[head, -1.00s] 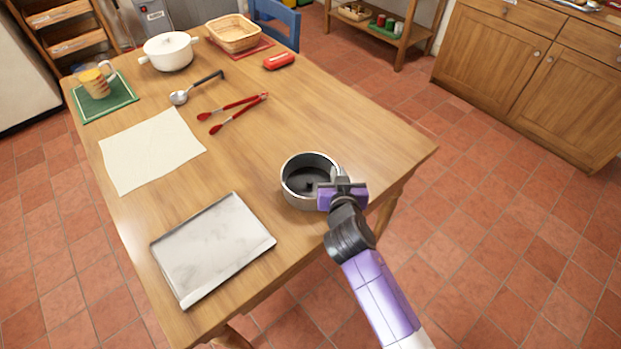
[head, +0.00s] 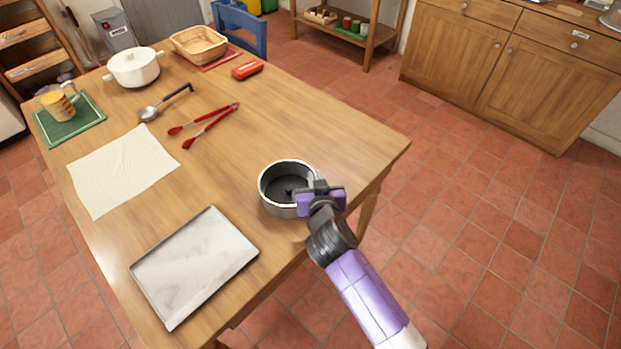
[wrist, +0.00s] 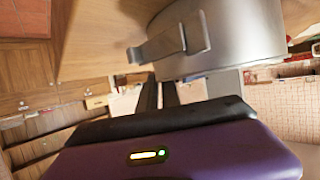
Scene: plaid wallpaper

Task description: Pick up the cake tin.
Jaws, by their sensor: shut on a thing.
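The cake tin (head: 288,202) is a round metal tin with a dark inside, near the table's front right edge in the head view. My gripper (head: 318,190) is at the tin's right rim, shut on its wall. In the wrist view the tin's grey side (wrist: 240,35) fills the upper right, with a metal latch on it. The dark fingers (wrist: 158,95) reach up to the tin's lower edge there. The fingertips are hidden. I cannot tell whether the tin is touching the table or slightly above it.
A marble-topped tray (head: 195,265) lies left of the tin, and a cream cloth (head: 122,168) lies beyond. Red tongs (head: 207,122), a ladle (head: 165,102), a white pot (head: 133,67) and a basket (head: 198,43) stand farther back. The table's middle right is clear.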

